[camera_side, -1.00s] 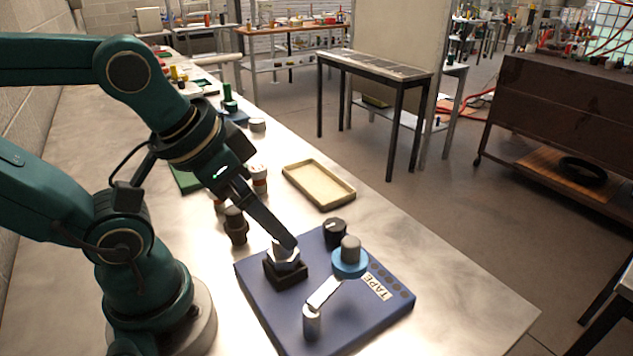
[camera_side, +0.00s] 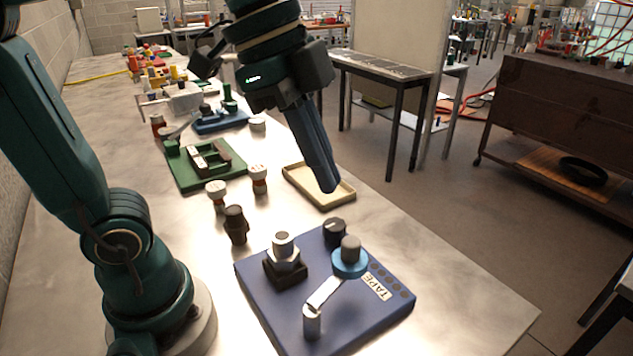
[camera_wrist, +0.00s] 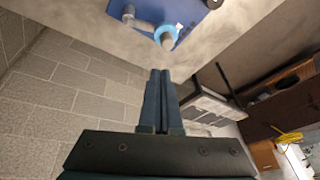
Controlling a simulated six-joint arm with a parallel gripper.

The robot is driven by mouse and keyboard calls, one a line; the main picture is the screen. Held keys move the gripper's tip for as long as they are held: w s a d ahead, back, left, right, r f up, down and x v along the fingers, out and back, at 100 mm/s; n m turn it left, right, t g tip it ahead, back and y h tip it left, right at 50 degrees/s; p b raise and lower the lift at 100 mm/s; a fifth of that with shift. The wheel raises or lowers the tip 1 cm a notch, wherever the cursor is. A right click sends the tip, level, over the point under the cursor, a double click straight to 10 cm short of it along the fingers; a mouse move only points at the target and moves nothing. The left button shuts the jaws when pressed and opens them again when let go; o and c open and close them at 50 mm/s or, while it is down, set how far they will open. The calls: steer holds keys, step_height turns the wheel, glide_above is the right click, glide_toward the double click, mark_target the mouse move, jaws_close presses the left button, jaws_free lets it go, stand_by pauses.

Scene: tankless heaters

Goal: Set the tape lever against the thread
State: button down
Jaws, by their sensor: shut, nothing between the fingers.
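A blue base plate (camera_side: 340,322) with a "TAPE" label (camera_side: 378,286) sits on the bench. On it, the tape lever (camera_side: 323,292) is a pale arm running from a blue ring hub (camera_side: 350,265) with a grey knob to an upright silver post (camera_side: 312,322). The threaded fitting (camera_side: 283,247) stands in a black block; the lever arm appears apart from it. The hub (camera_wrist: 168,36) and post (camera_wrist: 128,12) also show at the top of the wrist view. My gripper (camera_side: 330,188) is shut and empty, raised above and behind the plate; its fingers (camera_wrist: 160,72) show together in the wrist view.
A black knob (camera_side: 334,233) stands at the plate's back edge. A beige tray (camera_side: 343,200) lies behind it, beneath my gripper in the picture. A dark brown fitting (camera_side: 236,226) and two white-topped ones stand left. A green fixture (camera_side: 190,177) is farther back. Bench right of the plate is clear.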

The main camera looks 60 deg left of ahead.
steer(key=w+d+f+m+g+h, duration=0.1)
steer(key=w+d+m+g, duration=0.1)
steer(key=w+d+m, duration=0.1)
steer(key=shift+w+d, duration=0.25)
steer(key=shift+w, duration=0.65)
steer(key=shift+f, duration=0.1)
glide_above(362, 264)
steer(key=d, duration=0.4)
step_height(362, 264, down, 9)
steer(key=shift+a+f, duration=0.2)
steer(key=shift+a, duration=1.8)
